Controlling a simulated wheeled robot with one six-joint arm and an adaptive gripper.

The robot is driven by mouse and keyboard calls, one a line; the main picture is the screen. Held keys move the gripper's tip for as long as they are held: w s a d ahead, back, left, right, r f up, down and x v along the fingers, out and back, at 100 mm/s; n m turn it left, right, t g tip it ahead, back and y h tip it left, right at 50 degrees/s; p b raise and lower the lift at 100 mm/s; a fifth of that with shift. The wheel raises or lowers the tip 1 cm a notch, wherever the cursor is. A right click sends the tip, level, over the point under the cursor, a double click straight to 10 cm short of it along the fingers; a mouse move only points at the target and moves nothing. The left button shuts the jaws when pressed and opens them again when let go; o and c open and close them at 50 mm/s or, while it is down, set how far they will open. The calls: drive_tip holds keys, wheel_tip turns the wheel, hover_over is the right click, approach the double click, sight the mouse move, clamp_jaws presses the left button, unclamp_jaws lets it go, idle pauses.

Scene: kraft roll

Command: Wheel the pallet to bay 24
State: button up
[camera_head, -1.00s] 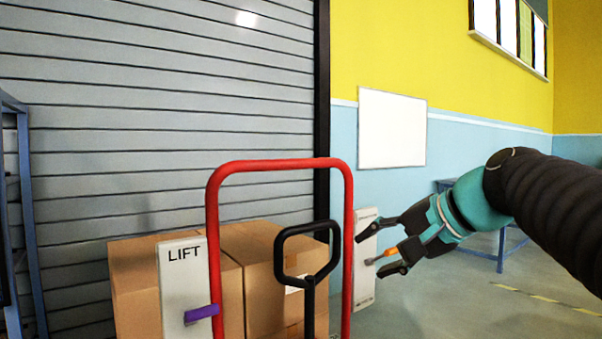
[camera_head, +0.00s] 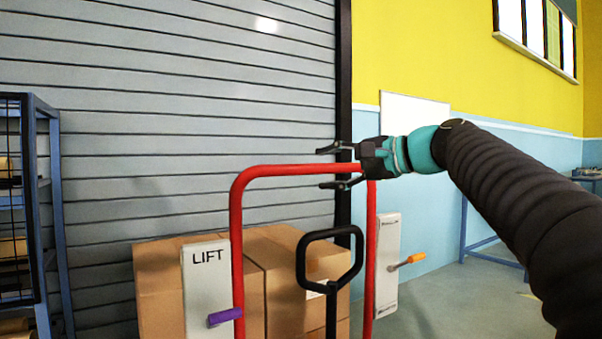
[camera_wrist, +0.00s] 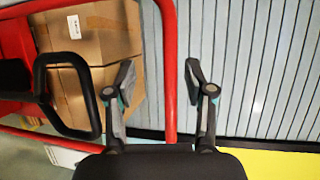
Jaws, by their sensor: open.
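The pallet load is brown cartons (camera_head: 283,262) behind a red tubular push frame (camera_head: 238,240), which has a black loop handle (camera_head: 305,265) in front of it. A white LIFT panel (camera_head: 207,270) with a purple lever (camera_head: 225,317) is on the left. Another white panel (camera_head: 387,285) with an orange lever (camera_head: 412,259) is on the right. My gripper (camera_head: 331,167) is open at the frame's top bar, near its right corner. In the wrist view, a red bar (camera_wrist: 168,50) shows between the spread fingers (camera_wrist: 159,78). Whether they touch it cannot be told. No bay number shows.
A grey roller shutter (camera_head: 180,100) stands behind the load. A blue rack (camera_head: 50,200) is at the left edge. A blue-legged table (camera_head: 463,230) stands by the right wall. Grey floor (camera_head: 440,305) is clear at the right.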

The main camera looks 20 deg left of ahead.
drive_tip(key=x, duration=0.7)
drive_tip(key=shift+d, duration=0.1)
drive_tip(key=shift+c, duration=0.3)
drive_tip(key=shift+s, duration=0.1)
clamp_jaws()
drive_tip(key=shift+o, duration=0.3)
unclamp_jaws()
drive_tip(key=shift+d, duration=0.1)
drive_tip(key=v, duration=1.1)
drive_tip(key=shift+d, duration=0.4)
drive_tip(key=shift+r, duration=0.1)
